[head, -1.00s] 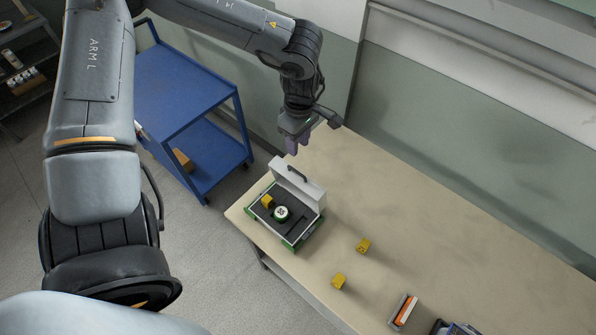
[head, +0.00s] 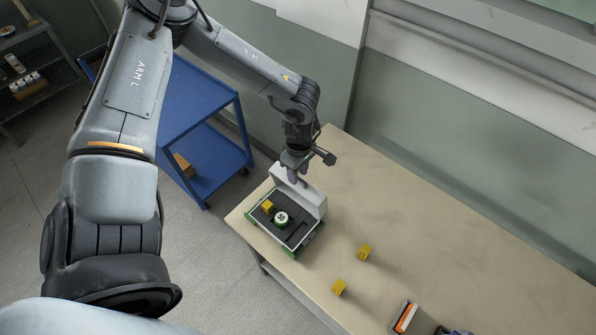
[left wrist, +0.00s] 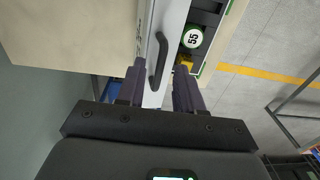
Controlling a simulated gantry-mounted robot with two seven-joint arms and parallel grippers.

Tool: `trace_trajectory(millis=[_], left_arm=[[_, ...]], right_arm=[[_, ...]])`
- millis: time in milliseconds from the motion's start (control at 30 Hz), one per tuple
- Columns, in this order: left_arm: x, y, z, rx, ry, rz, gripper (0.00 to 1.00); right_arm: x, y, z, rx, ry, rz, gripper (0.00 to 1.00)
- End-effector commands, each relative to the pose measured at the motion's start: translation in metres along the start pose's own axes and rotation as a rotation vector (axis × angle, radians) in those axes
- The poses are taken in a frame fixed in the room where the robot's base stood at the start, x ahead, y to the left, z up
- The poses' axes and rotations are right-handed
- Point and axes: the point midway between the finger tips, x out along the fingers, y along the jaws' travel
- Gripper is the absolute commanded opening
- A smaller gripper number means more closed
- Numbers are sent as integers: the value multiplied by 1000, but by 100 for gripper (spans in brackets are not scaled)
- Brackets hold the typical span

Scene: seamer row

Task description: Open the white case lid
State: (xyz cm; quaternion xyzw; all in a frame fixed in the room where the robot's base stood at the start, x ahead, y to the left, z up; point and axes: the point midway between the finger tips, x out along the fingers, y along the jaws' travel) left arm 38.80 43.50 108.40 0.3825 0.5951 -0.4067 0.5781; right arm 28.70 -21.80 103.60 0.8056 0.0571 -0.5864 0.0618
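The case (head: 259,229) stands at the near left end of the table, with a green-edged base and a dark insert. Its white lid (head: 308,201) stands raised at the back of the base, leaving the inside in view. The lid handle (left wrist: 157,62) is dark and shows in the left wrist view. My left gripper (head: 298,176) is at the top of the lid. In the left wrist view its two fingers (left wrist: 161,90) are apart, with the handle end between them; I see no clear contact.
A yellow cube (head: 267,206) and a round green-and-white piece (head: 281,219) sit in the case. Two yellow cubes (head: 364,251) (head: 339,287) and an orange-and-white item (head: 404,317) lie on the table (head: 430,245). A blue cart (head: 200,105) stands left. The table's right part is mostly clear.

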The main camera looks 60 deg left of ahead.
Motion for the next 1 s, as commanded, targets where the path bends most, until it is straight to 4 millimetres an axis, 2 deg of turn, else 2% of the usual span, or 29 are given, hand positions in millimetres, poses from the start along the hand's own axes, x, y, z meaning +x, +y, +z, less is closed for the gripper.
trace_trajectory(millis=[367,600,1000], left_arm=[[3,0,0,0,-1,1,34],[3,0,0,0,-1,0,0],[3,0,0,0,-1,0,0]], right_arm=[[0,0,0,1,0,-1,43],[0,0,0,0,0,0,43],[0,0,0,-1,0,1,43]])
